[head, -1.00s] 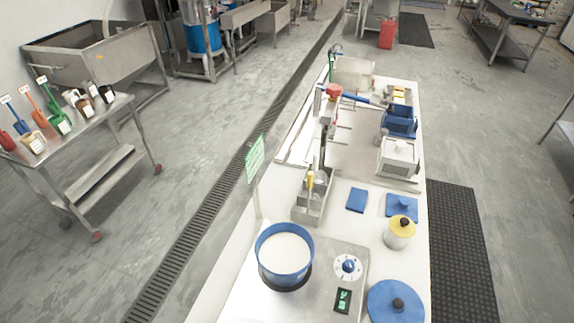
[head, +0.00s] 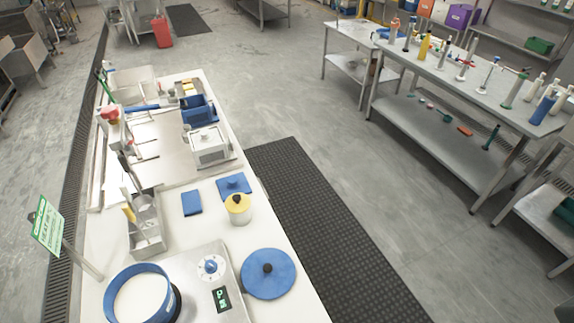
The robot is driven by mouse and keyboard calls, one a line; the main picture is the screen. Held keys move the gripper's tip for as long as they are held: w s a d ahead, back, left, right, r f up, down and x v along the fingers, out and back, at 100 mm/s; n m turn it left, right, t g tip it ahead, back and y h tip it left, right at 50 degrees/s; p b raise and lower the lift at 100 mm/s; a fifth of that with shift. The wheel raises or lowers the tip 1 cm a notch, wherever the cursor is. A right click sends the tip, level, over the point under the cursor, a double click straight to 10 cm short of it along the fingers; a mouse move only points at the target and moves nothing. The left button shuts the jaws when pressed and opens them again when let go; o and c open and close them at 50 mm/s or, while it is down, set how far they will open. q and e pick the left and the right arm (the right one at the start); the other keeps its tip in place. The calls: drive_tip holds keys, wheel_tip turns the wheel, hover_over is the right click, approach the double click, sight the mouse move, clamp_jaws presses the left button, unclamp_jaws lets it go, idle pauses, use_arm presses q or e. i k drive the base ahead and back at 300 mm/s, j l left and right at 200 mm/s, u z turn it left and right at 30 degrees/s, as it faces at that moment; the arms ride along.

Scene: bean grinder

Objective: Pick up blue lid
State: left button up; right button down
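A round blue lid (head: 268,282) with a black knob lies flat on the near right part of the white table (head: 100,270). It is just right of a metal scale with a dial and a small display (head: 222,299). A blue-rimmed pot (head: 140,296) with white contents stands left of the dial, partly cut off by the bottom edge. A smaller square blue lid (head: 233,184) with a knob lies farther back, behind a yellow-topped jar (head: 238,209). Neither of my grippers shows in the head view.
A green-and-white sign (head: 46,228) stands at the table's left edge. A metal caddy (head: 147,225), a folded blue cloth (head: 192,203) and a white box (head: 210,146) are on the table. A black mat (head: 320,230) lies on the floor to the right. Bottles stand on a far-right bench (head: 450,80).

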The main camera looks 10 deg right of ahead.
sight(267, 273)
drive_tip(key=u, duration=1.15)
drive_tip(key=i+l+z, duration=0.45)
drive_tip(key=i+z, duration=0.2)
drive_tip(key=i, duration=0.1)
